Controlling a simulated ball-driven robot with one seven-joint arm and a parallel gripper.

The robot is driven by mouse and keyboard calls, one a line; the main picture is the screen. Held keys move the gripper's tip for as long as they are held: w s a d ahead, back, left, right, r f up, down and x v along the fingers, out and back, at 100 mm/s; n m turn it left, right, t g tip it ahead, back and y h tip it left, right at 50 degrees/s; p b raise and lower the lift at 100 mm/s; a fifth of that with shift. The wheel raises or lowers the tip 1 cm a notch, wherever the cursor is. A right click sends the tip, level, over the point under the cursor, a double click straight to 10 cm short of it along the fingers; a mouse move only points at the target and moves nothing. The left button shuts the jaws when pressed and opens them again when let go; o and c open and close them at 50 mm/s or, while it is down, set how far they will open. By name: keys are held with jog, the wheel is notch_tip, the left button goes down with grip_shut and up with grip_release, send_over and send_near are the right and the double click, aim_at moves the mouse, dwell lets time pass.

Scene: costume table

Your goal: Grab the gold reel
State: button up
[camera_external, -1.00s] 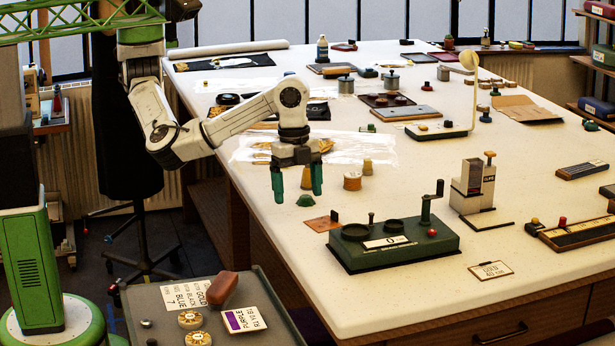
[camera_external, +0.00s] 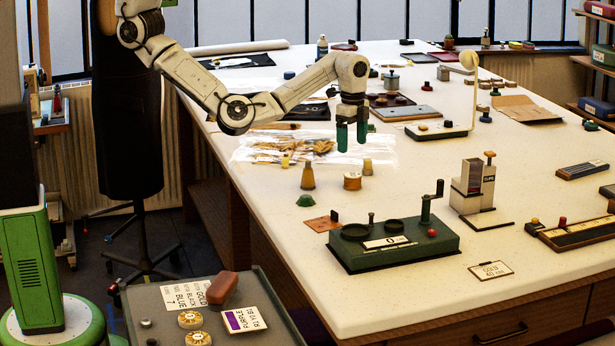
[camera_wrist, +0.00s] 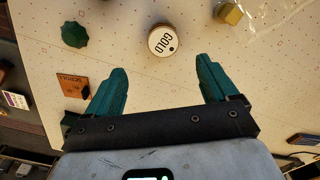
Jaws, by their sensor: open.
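The gold reel (camera_external: 352,181) stands upright on the white table, a short spool with a tan wound body and a pale top.
A small brass piece (camera_external: 367,167) stands close right of the reel. A green winder (camera_external: 400,240) with a crank is in front. A clear sheet with golden scraps (camera_external: 290,148) lies behind.

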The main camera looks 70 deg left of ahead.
aim_at(353, 174)
jog(key=shift+s+f+b, duration=0.1)
jog(key=shift+f+b, duration=0.25)
jog(key=shift+f, duration=0.45)
notch_tip(353, 174, down, 5)
jog(key=b, duration=0.4)
jog(key=shift+w+a+f+b, duration=0.15)
jog(key=shift+f+b, duration=0.3)
jog(key=shift+f, duration=0.8)
jog(key=shift+w+f+b, duration=0.2)
jog(key=shift+f+b, duration=0.25)
jog(key=shift+f, duration=0.75)
jog(key=shift+c, duration=0.4)
jog(key=c, duration=1.1)
